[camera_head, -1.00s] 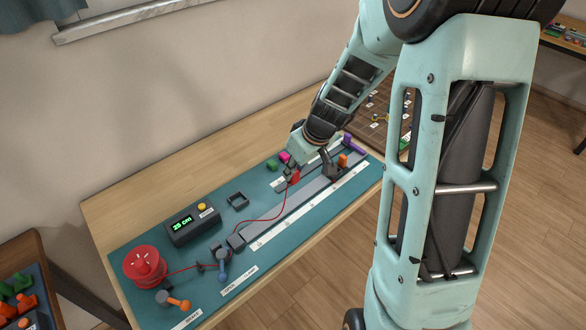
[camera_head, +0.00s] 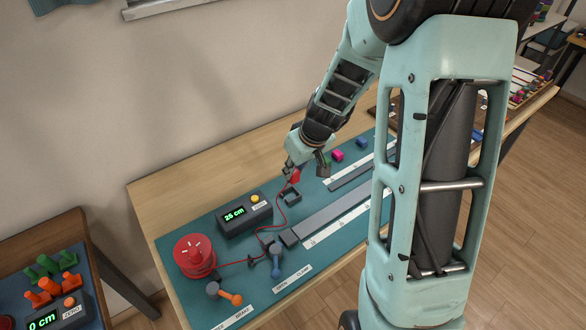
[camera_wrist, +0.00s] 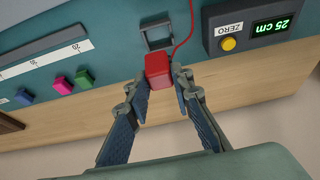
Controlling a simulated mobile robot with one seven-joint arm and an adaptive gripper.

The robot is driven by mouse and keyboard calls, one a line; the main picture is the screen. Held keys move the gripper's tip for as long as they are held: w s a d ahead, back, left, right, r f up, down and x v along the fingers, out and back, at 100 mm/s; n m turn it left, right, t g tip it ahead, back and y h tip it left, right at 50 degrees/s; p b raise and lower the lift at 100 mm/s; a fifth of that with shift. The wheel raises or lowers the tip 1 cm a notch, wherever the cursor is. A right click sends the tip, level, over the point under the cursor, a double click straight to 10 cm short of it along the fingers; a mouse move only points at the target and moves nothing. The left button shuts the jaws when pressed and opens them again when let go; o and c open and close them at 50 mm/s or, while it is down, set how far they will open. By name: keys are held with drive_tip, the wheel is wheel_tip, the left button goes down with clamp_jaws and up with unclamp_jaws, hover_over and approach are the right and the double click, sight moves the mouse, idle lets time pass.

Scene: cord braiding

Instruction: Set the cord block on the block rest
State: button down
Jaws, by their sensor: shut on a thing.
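The red cord block (camera_head: 295,176) is held between the fingers of my gripper (camera_head: 308,170). In the wrist view the red block (camera_wrist: 158,69) sits between both fingertips (camera_wrist: 160,82). The block rest (camera_head: 290,198) is a small dark square frame on the teal mat. In the head view the block appears above the rest and apart from it. In the wrist view the block covers part of the near edge of the rest (camera_wrist: 156,24). The thin red cord (camera_head: 284,213) runs from the block down toward the red spool (camera_head: 194,256).
A dark meter box (camera_head: 243,215) reads 25 cm, with a yellow ZERO button, left of the rest. Grey rails (camera_head: 330,213) with scales lie to the right. Pink (camera_head: 337,155) and blue (camera_head: 362,142) blocks stand farther back. Clamp and brake levers are in front.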

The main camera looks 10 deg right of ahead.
sight(292, 181)
drive_tip(key=shift+w+a+f, duration=0.2)
drive_tip(key=shift+a, duration=0.15)
drive_tip(key=shift+f, duration=0.1)
drive_tip(key=shift+f+b, duration=1.65)
drive_tip(key=shift+f, duration=0.75)
drive_tip(key=shift+r, duration=0.1)
drive_tip(key=shift+b, duration=0.35)
drive_tip(key=shift+f+b, duration=0.7)
drive_tip(key=shift+b, duration=0.1)
drive_tip(key=shift+f+b, duration=0.45)
drive_tip(key=shift+b, duration=0.15)
drive_tip(key=c, duration=1.6)
unclamp_jaws()
drive_tip(key=shift+r, duration=0.1)
